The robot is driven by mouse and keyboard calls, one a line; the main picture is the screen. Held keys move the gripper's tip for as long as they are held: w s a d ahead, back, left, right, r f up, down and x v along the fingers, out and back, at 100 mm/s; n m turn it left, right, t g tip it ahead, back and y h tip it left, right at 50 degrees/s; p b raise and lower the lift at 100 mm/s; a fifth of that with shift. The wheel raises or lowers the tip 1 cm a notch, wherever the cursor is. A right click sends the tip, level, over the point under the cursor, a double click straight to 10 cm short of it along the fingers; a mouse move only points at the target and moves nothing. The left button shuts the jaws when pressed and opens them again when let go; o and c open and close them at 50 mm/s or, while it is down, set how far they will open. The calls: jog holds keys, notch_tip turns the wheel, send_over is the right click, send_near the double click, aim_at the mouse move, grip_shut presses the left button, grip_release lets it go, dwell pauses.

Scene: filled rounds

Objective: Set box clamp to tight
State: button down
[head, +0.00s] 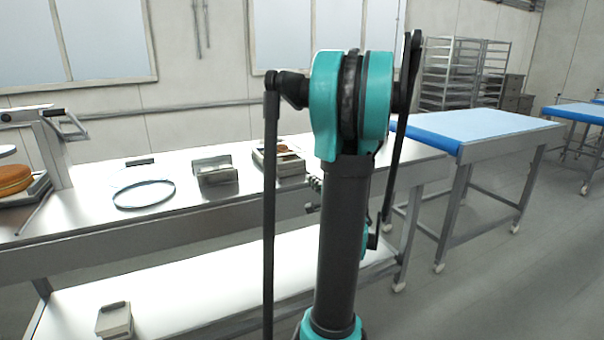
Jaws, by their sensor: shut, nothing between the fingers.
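I cannot tell for sure which fixture is the box clamp. A squat metal box-shaped fixture (215,168) stands on the steel table, left of my arm. A second, similar metal fixture (290,164) with something brown in it stands just right of it, close to my arm. At the far left a metal stand (52,150) carries a lever with a black grip (54,113). The tight or loose setting cannot be read on any of them. My raised arm fills the middle of the view; I cannot make out my gripper behind it. Small grey parts beside the arm are unclear.
A thin dark hoop (145,208) lies on the steel table (85,215). A brown round (14,180) sits at the left edge. A small box (115,320) stands on the lower shelf. A blue-topped table (470,126) and racks stand at the right, with open floor in front.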

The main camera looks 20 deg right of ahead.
aim_at(293, 164)
jog(key=w, duration=1.3)
jog(key=shift+w+a, duration=0.25)
jog(key=shift+w, duration=0.05)
jog(key=shift+w, duration=0.15)
jog(key=w, duration=0.5)
jog(key=shift+w+a, duration=0.1)
jog(key=shift+w, duration=0.2)
